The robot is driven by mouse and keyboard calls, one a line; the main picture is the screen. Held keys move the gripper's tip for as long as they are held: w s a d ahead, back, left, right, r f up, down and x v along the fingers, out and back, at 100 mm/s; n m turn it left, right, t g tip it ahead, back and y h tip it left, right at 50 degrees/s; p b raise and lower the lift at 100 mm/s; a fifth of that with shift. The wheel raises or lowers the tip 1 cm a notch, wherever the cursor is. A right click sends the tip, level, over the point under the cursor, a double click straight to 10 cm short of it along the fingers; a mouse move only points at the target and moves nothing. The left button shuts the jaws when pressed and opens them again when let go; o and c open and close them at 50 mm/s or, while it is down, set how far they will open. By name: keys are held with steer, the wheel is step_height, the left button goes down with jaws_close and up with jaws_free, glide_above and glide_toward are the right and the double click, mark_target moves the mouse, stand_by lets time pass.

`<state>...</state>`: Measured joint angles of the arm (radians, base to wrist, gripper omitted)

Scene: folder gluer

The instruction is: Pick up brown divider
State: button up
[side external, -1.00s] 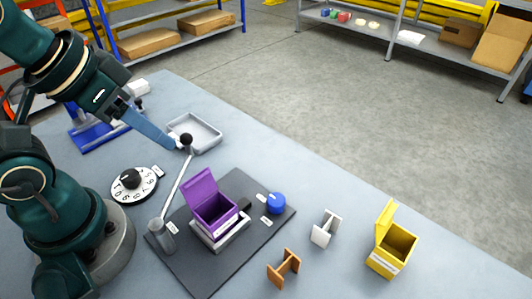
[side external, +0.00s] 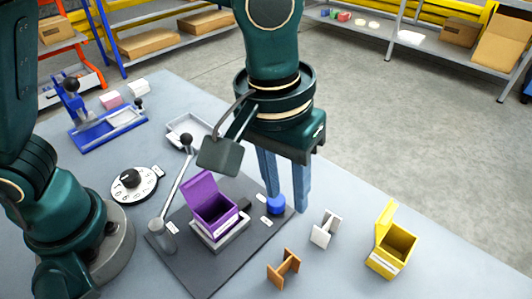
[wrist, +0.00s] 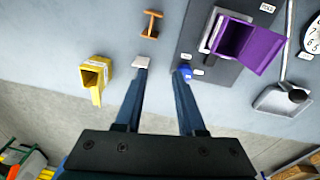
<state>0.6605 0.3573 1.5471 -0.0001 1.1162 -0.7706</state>
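The brown divider (side external: 284,268) is a small H-shaped piece on the table at the front, right of the dark base plate. It also shows at the top of the wrist view (wrist: 151,24). My gripper (side external: 288,207) is open and empty, pointing down, with blue fingers apart. In the side view it hangs near the blue button, behind the brown divider. In the wrist view (wrist: 161,72) the divider lies beyond the fingertips, slightly left of their middle.
A white divider (side external: 325,229) and an open yellow box (side external: 391,247) stand right of the brown divider. The dark base plate (side external: 193,275) carries an open purple box (side external: 213,206), a blue button (side external: 276,204) and a lever (side external: 177,185). Table around the brown divider is clear.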

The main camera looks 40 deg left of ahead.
steer(key=m+g, duration=0.1)
steer(key=m, duration=0.1)
glide_above(284, 263)
steer(key=shift+y, duration=0.4)
step_height(284, 263, down, 5)
steer(key=shift+f, duration=2.35)
jaws_close()
